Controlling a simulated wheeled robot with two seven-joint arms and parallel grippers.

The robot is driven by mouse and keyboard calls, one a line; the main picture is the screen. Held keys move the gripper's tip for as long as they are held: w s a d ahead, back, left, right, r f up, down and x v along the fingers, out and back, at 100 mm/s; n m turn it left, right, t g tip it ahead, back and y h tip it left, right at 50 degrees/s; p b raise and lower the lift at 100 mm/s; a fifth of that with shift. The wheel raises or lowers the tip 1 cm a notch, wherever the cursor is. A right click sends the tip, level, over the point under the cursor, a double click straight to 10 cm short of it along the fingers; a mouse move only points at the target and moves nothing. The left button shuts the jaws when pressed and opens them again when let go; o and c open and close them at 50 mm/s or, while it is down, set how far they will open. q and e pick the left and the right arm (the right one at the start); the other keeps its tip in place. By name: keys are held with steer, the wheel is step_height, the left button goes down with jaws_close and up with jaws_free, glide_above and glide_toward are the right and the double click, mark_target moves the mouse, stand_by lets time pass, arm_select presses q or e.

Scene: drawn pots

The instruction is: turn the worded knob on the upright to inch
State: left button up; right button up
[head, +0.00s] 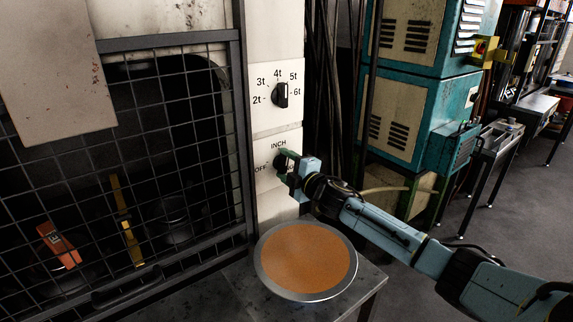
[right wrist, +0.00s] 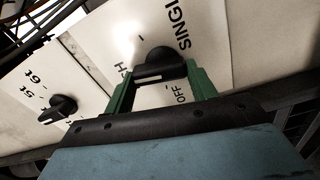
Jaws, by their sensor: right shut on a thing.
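The worded knob (head: 279,162) is a black knob on a white plate (head: 262,180) on the pale upright. INCH reads above it and OFF to its left in the head view; the right-hand word is covered by my gripper. My right gripper (head: 284,163) has green fingers and is shut on this knob. In the right wrist view the fingers (right wrist: 160,76) sit on either side of the black knob (right wrist: 158,62), with parts of the words INCH, SINGLE and OFF around it. I cannot tell for sure which word the knob points at. My left gripper is not in view.
A second black knob (head: 281,95), marked 2t to 6t, is above on the same upright. A round pan with an orange-brown surface (head: 305,258) rests on a metal table below. A mesh guard (head: 150,160) is at left, a teal cabinet (head: 405,110) at right.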

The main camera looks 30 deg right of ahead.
steer(key=shift+f+n, duration=0.1)
steer(key=shift+n, duration=0.8)
steer(key=o, duration=1)
steer(key=shift+s, duration=0.1)
steer(key=s, duration=0.8)
steer(key=s+d+b, duration=0.1)
steer(key=s, duration=0.4)
steer(key=shift+s, duration=0.1)
